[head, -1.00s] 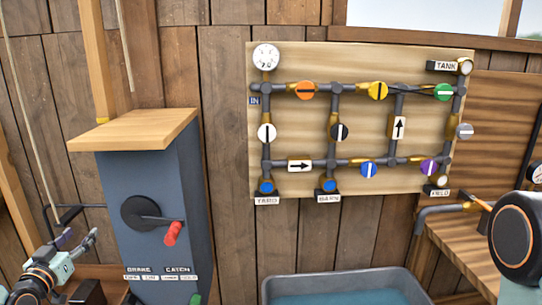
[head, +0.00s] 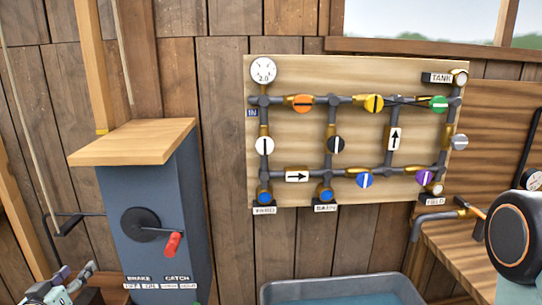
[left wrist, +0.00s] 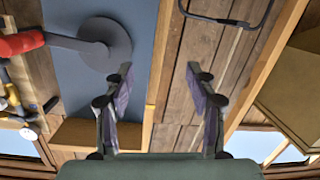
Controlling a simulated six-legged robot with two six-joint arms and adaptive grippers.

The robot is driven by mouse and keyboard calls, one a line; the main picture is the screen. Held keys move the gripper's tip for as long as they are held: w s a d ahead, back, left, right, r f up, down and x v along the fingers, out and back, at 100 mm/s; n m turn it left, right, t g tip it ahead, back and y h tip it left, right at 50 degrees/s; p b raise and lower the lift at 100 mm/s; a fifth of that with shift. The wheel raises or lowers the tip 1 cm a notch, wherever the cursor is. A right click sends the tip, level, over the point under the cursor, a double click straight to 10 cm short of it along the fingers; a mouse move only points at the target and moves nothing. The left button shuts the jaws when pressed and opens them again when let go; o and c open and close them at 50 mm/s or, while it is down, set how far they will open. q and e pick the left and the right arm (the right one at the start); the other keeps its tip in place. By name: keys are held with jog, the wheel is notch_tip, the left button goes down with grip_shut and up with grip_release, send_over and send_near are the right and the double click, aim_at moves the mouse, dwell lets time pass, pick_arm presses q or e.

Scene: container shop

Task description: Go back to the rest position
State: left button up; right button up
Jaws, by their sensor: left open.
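My left gripper (head: 78,278) shows only in part at the bottom left corner of the head view, in front of and left of the blue-grey winch box (head: 165,190). In the left wrist view, my left gripper (left wrist: 160,88) has its two fingers well apart, with nothing between them. The box's black disc and crank with a red handle (head: 172,244) are up and right of the gripper in the head view. The red handle also shows at the left in the wrist view (left wrist: 20,44), apart from the fingers. My right gripper is not in view.
A wooden board (head: 350,185) with grey pipes, coloured valves and a gauge hangs on the plank wall. A grey tub (head: 340,284) of water stands below it. A wooden bench (head: 455,240) is at the right. A thin rope (head: 30,150) hangs at the left.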

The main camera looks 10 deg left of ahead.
pick_arm(q)
jog(key=s+d+f+g+h+b, duration=0.35)
jog(key=d+f, duration=0.55)
jog(key=d, duration=0.3)
jog(key=s+d+f+g+h+b, duration=0.2)
jog(key=s+d+f+g, duration=0.25)
jog(key=d+f, duration=0.5)
jog(key=s+d+f+m+g+b, duration=0.2)
jog(key=s+d+f+g+b, duration=0.2)
jog(key=s, duration=0.7)
jog(key=s+d+f+m+g+b, duration=0.3)
jog(key=s+d+f+b, duration=0.2)
jog(key=s+d+f, duration=0.3)
jog(key=s+y, duration=0.1)
jog(key=s, duration=0.2)
jog(key=shift+s+f+g, duration=0.25)
jog(key=shift+f+g, duration=0.05)
jog(key=shift+g, duration=0.1)
jog(key=shift+c, duration=0.4)
